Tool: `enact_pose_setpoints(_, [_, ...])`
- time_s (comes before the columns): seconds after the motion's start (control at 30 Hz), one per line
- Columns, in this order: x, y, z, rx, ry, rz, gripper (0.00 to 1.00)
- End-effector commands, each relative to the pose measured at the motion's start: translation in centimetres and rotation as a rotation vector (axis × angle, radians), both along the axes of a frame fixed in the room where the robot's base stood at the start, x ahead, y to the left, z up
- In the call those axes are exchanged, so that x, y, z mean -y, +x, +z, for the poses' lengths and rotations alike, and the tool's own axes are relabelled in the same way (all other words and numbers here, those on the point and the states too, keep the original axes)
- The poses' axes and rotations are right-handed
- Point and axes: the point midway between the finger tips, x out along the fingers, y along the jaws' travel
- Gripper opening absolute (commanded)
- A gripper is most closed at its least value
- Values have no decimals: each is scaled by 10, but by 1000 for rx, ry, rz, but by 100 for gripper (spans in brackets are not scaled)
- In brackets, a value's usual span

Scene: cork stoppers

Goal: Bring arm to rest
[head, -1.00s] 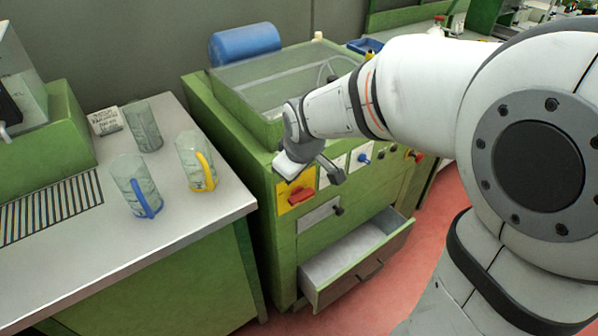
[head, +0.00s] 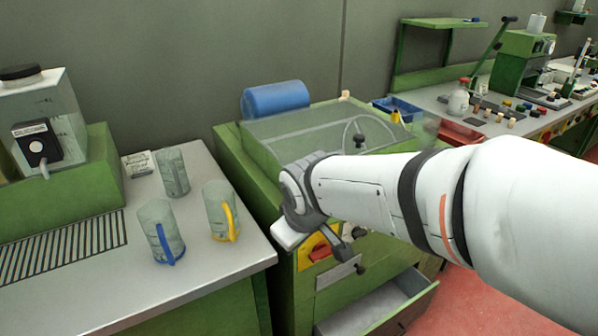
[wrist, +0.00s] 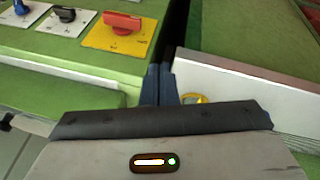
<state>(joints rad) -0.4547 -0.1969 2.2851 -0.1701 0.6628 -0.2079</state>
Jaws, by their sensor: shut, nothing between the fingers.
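My gripper shows in the wrist view (wrist: 160,85), where its two dark fingers are together with nothing between them. In the head view my white arm reaches in from the right, and its wrist end is in front of the green machine (head: 240,165); the fingertips cannot be made out there. In the wrist view the fingers lie between the machine's control panel and the white worktop (wrist: 240,90). They seem clear of both, though the exact gap cannot be told.
Three jugs, one with a blue handle (head: 160,232), one with a yellow handle (head: 220,212) and a plain one (head: 172,172), stand on the left worktop (head: 205,262). A drawer (head: 375,305) stands open low on the machine. A red knob (wrist: 122,20) is near my fingers.

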Motion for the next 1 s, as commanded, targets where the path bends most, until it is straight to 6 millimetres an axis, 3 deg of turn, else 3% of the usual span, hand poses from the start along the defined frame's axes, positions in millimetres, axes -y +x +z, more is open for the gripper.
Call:
enact_pose_setpoints(0.07, [6,-2,4,-4,3,-20,0])
enact_pose_setpoints(0.17, [31,-10,16,-28,19,-114,0])
enact_pose_setpoints(0.3, [85,-39,37,-90,64,-345,0])
enact_pose_setpoints(0.5, [135,-86,53,-168,132,-635,0])
enact_pose_setpoints(0.7, [148,-106,54,-201,162,-745,0])
enact_pose_setpoints(1.0, [148,-106,52,-202,163,-746,0])
